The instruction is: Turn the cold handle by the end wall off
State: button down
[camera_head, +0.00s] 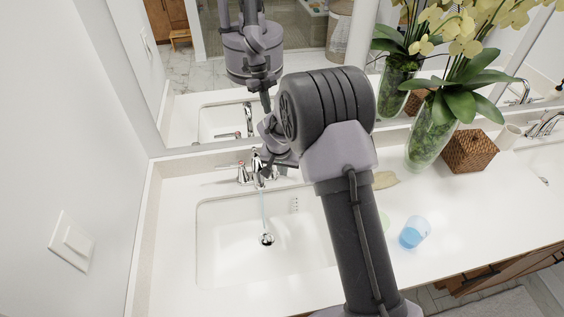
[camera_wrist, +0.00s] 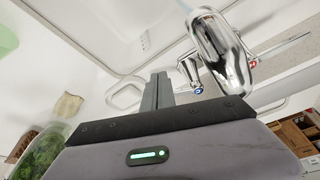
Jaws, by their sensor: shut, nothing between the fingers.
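The chrome faucet (camera_head: 257,165) stands behind the left basin by the end wall, and a thin stream of water (camera_head: 262,205) falls from it. Its left handle (camera_head: 241,173) shows in the head view. In the wrist view the chrome spout (camera_wrist: 218,50) is large and close. The cold handle (camera_wrist: 191,70), with a blue mark, is just beyond my fingertips; I cannot tell whether they touch. A red-marked lever (camera_wrist: 275,48) lies farther right. My gripper (camera_wrist: 158,92) is shut and empty. In the head view my arm hides the cold handle.
The left basin (camera_head: 215,270) is below the faucet. A blue cup (camera_head: 413,232), a glass vase (camera_head: 430,140) with orchids and a wicker box (camera_head: 470,151) stand right of my arm. The mirror is close behind; the end wall (camera_head: 60,130) is left.

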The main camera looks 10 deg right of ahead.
jog(key=shift+w+d+f, duration=0.3)
jog(key=shift+w, duration=0.35)
jog(key=shift+w+d+f, duration=0.25)
jog(key=shift+w, duration=0.4)
jog(key=shift+w+d+f, duration=0.3)
jog(key=shift+w, duration=0.35)
jog(key=w+d+n, duration=0.1)
jog(key=w+n+b, duration=0.1)
jog(key=shift+w+d+f+n+y, duration=0.15)
jog(key=shift+d+f+n+y, duration=0.15)
jog(key=shift+d+n+y, duration=0.1)
jog(key=shift+r, duration=0.25)
